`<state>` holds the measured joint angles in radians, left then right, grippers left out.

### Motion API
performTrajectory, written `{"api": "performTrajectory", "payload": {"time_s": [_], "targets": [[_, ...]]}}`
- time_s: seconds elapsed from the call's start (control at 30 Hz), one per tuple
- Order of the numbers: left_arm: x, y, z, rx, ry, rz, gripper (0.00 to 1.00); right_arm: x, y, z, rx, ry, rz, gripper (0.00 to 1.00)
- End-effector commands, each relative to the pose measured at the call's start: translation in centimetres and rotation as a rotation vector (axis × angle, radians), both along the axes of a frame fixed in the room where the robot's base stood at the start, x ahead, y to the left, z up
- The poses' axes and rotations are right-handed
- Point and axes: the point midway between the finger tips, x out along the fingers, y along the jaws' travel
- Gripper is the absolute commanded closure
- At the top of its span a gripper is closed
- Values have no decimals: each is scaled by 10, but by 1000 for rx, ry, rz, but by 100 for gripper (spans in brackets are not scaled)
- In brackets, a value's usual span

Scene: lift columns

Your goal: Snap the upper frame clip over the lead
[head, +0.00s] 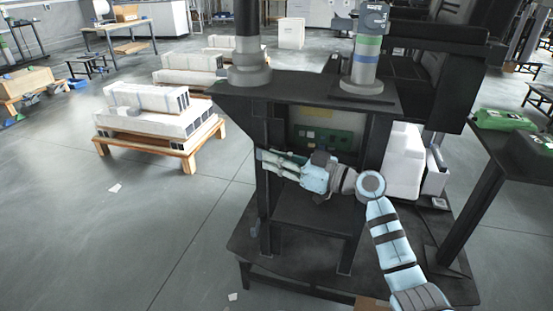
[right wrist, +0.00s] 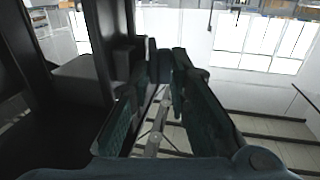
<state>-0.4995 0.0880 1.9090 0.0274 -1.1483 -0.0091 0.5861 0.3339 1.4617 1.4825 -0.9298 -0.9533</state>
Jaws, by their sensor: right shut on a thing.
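My right gripper (head: 264,158) reaches across the front of the black frame (head: 262,200) from the right. Its fingers point left at the frame's left post. In the right wrist view the dark green fingers (right wrist: 165,62) come together at their tips on a small dark piece (right wrist: 152,48), which seems to be the upper frame clip. It sits close beside the dark post and blocks; whether it touches them I cannot tell. The fingers hide most of it. I cannot make out the lead in either view. My left gripper is not in view.
A green circuit board (head: 325,138) with a yellow label above it is inside the frame, behind my right arm. The frame's black top plate (head: 305,88) overhangs the arm. A pallet of white units (head: 150,120) stands at the left, with open floor between.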

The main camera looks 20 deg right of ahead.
Motion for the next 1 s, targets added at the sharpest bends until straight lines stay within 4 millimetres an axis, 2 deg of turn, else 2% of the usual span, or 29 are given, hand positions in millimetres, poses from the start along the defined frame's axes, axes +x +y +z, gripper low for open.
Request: {"api": "performTrajectory", "payload": {"time_s": [0.6,0.63,0.7,1.0], "targets": [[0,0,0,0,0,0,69,-1,1,-2,-1,4,4,100],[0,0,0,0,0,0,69,-1,1,-2,-1,4,4,80],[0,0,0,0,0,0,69,-1,1,-1,0,3,3,69],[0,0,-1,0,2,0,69,0,0,0,0,0,0,69]]}}
